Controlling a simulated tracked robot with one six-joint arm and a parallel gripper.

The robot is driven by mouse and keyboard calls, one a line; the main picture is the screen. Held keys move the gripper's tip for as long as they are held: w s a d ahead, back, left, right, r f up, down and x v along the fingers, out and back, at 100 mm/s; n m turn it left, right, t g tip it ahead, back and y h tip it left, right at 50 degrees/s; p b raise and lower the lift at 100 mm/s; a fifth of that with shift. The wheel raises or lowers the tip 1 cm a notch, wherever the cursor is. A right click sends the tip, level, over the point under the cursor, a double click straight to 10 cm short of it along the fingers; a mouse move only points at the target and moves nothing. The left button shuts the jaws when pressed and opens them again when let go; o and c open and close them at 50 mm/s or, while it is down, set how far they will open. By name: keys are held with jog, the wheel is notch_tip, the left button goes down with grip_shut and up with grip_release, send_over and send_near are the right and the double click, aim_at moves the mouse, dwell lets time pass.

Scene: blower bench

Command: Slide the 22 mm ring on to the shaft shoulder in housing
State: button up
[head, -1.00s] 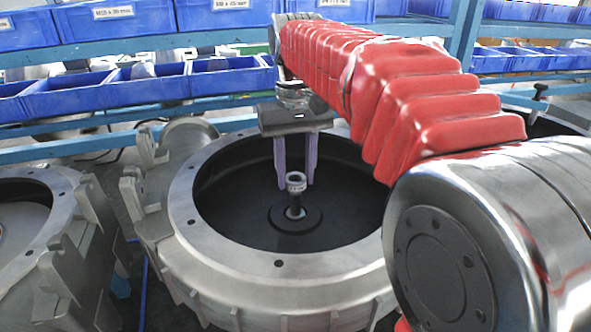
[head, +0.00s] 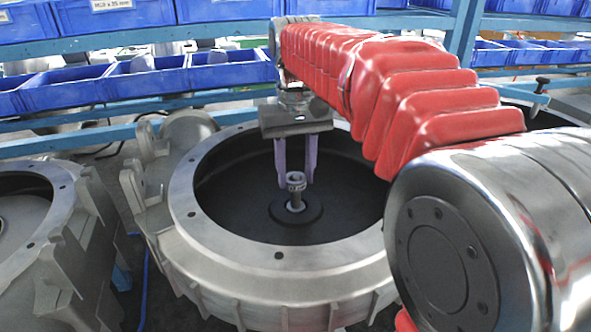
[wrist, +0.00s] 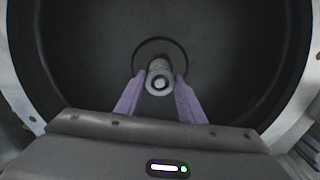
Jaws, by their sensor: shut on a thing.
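A small grey metal ring (head: 296,178) is between the tips of my gripper's two purple fingers (head: 295,184), which are shut on it. It stands in line with the upright shaft (head: 297,202) in the middle of the round housing (head: 205,240). In the wrist view the ring (wrist: 158,84) lies between the fingertips (wrist: 160,80), over the shaft end. I cannot tell how far the ring is around the shaft. The shoulder is not clearly seen. A dark round hub (head: 310,217) surrounds the shaft's foot.
The housing's wide metal rim surrounds my gripper. Another housing (head: 62,225) stands at the left. Blue bins (head: 65,88) on blue shelf rails stand behind. The housing's dark inside is otherwise clear.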

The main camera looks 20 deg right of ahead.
aim_at(296, 206)
jog(key=shift+f, duration=2.7)
dwell(1.5)
jog(key=o, duration=1.2)
jog(key=shift+c, duration=0.2)
jog(key=shift+r, duration=0.1)
notch_tip(296, 206, up, 13)
jog(key=shift+f, duration=0.2)
jog(key=shift+r, duration=0.45)
jog(key=shift+s, duration=0.1)
